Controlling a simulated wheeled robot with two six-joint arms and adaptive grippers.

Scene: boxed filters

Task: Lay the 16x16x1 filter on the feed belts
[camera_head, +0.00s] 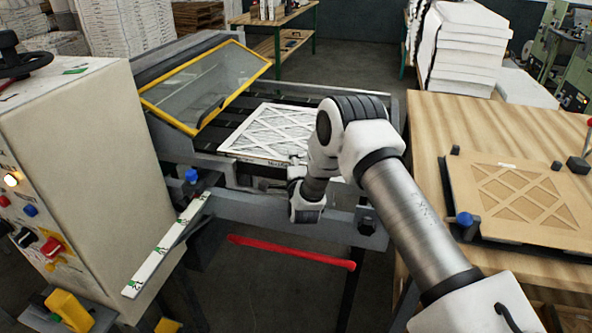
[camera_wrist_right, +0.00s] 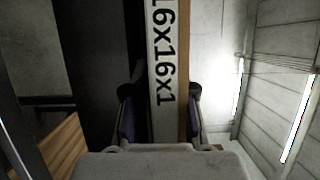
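The 16x16x1 filter (camera_head: 262,133), a white-framed panel with a diamond lattice, is over the dark feed belts (camera_head: 213,136) beside the tilted clear guard. It looks roughly flat; I cannot tell whether it rests fully on the belts. My right gripper (camera_head: 298,180) is at its near edge, partly hidden by my own arm, which also covers the filter's right part. In the right wrist view the label edge of the filter (camera_wrist_right: 163,60), reading 16x16x1, stands between the two fingers of my right gripper (camera_wrist_right: 162,105), which appear closed on it. My left gripper is not in view.
A yellow-framed clear guard (camera_head: 205,85) stands tilted over the belts' left side. A control cabinet (camera_head: 85,150) is at left. A red bar (camera_head: 290,252) is below the machine front. A wooden table (camera_head: 440,125) at right holds a brown lattice panel (camera_head: 520,200) among stops.

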